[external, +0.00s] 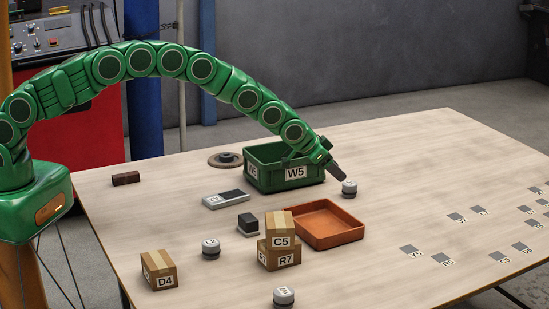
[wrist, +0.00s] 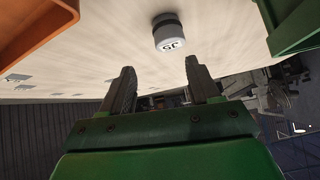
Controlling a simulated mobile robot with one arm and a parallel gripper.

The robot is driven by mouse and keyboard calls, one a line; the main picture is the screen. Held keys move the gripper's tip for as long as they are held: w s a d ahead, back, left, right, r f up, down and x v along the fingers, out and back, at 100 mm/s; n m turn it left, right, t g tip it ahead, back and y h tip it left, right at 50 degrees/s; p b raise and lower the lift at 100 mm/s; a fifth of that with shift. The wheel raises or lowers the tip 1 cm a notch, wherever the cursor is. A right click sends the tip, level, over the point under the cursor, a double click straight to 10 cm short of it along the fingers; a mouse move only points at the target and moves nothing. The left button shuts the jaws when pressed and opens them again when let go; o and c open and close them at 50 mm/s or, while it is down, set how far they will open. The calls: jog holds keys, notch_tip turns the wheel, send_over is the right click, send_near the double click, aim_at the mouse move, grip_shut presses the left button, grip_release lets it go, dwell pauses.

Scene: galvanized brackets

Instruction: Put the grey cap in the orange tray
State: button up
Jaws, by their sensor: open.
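A small round cap (external: 349,187), white-grey with a dark grey top band and a label, stands on the table just right of the green bin. It shows in the wrist view (wrist: 169,34), ahead of the fingertips. My gripper (external: 338,171) is above the table close to this cap, with its fingers apart and empty in the wrist view (wrist: 160,75). The orange tray (external: 345,238) lies nearer the camera, empty; its edge shows at upper left in the wrist view (wrist: 28,30). Two similar caps stand at front: one left (external: 210,250), one at the near edge (external: 284,297).
The green bin W5 (external: 262,180) stands beside my gripper. Boxes C5 (external: 280,225) and R7 (external: 274,257) are stacked left of the tray. Box D4 (external: 159,268), a dark block (external: 248,220) and a flat holder (external: 226,198) stand further left. The right has flat labelled squares.

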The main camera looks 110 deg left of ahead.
aim_at(346, 183)
jog(key=shift+s+a+f, duration=0.1)
jog(key=shift+a+f, duration=0.3)
jog(key=shift+a, duration=0.45)
jog(key=shift+a+f, duration=0.2)
jog(key=shift+w+a+f, duration=0.2)
jog(key=shift+w+f, duration=0.05)
jog(key=shift+f, duration=0.2)
jog(key=shift+w+a+f, duration=0.2)
jog(key=shift+w+f, duration=0.2)
jog(key=shift+w, duration=0.05)
jog(key=shift+w+a+f, duration=0.15)
jog(key=shift+f, duration=0.3)
jog(key=shift+w+a+f, duration=0.15)
jog(key=shift+f, duration=0.3)
jog(key=shift+x, duration=1.6)
jog(key=c, duration=0.9)
